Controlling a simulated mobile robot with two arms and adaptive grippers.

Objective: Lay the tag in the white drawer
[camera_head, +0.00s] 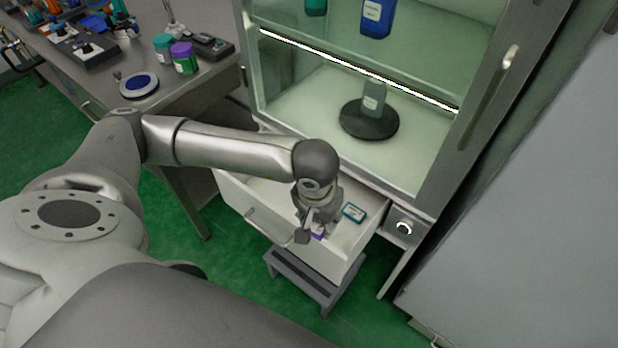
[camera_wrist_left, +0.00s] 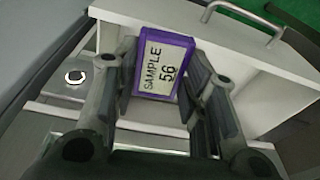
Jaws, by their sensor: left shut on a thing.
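The tag (camera_wrist_left: 163,64) is a small plate with a purple frame and reads "SAMPLE 56". My left gripper (camera_wrist_left: 162,72) is shut on it, with a finger on either side. In the head view my left gripper (camera_head: 308,228) points down over the right part of the open white drawer (camera_head: 238,204), and only a bit of the purple tag (camera_head: 318,234) shows. I cannot tell whether the tag touches the drawer floor. The drawer's front and handle also show in the wrist view (camera_wrist_left: 222,28). My right gripper is not in view.
A teal-framed plate (camera_head: 354,212) lies in the drawer, just right of my gripper. The glass-fronted cabinet (camera_head: 290,95) stands above the drawer, with a knob (camera_head: 404,228) to the right. A grey step stool (camera_head: 300,280) stands below the drawer front. A cluttered bench (camera_head: 215,80) is at left.

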